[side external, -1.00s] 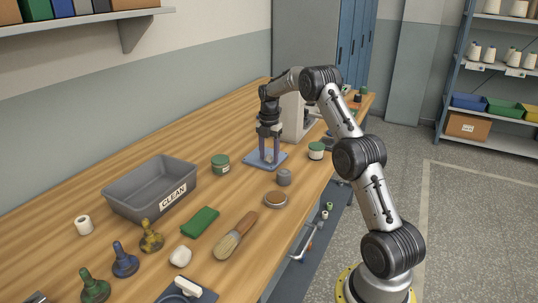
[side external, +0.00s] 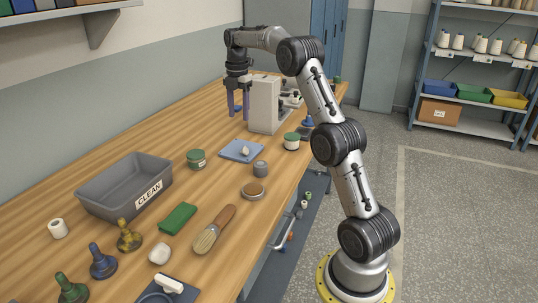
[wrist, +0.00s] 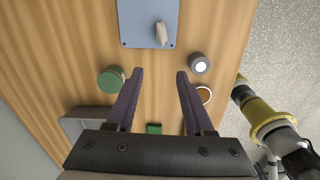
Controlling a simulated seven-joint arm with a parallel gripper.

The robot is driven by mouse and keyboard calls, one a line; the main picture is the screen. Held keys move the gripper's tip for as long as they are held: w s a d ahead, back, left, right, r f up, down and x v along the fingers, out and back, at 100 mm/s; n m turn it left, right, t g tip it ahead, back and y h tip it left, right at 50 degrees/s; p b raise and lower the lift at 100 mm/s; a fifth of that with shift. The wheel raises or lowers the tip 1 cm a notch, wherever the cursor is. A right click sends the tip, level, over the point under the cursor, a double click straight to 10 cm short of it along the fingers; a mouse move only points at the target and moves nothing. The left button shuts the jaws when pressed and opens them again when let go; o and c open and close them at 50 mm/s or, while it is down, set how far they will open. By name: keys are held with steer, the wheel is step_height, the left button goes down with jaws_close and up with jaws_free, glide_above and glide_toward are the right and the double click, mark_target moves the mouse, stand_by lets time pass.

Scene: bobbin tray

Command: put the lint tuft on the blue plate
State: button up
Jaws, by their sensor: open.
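The blue plate (side external: 230,152) lies flat on the bench beside the grey-white machine. A small pale, pointed tuft, which looks like the lint tuft (side external: 245,151), rests on it, right of its middle. The wrist view also shows the plate (wrist: 135,25) at the top with the tuft (wrist: 161,33) on it. My gripper (side external: 238,112) is open, with its purple fingers above the bench beyond the plate. Nothing is between the fingertips in the wrist view (wrist: 159,72). The gripper is apart from the tuft and the plate.
A green-lidded jar (side external: 196,159), a grey cylinder (side external: 260,168) and a round brown-topped tin (side external: 253,190) stand near the plate. The grey-white machine (side external: 265,104) is right of my gripper. A grey CLEAN bin (side external: 108,190), a brush (side external: 216,228) and a green block (side external: 177,218) lie nearer.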

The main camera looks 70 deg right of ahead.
steer(key=s+a+r+m+t, duration=0.1)
steer(key=s+a+r+m, duration=0.25)
steer(key=a, duration=0.35)
steer(key=s+a+r+m+t, duration=0.1)
steer(key=s+a+r+m, duration=0.2)
steer(key=a, duration=0.4)
steer(key=s+a+r+m+t, duration=0.1)
steer(key=s+a+r+m, duration=0.2)
steer(key=a, duration=0.4)
steer(key=s+a+f+m+t, duration=0.1)
steer(key=s+a+f+m, duration=0.2)
steer(key=s, duration=0.6)
steer(key=s+a+f+m+t, duration=0.1)
steer(key=s+a+f+m, duration=0.3)
steer(key=s+a, duration=0.4)
steer(key=shift+s+f, duration=0.45)
steer(key=shift+s, duration=0.05)
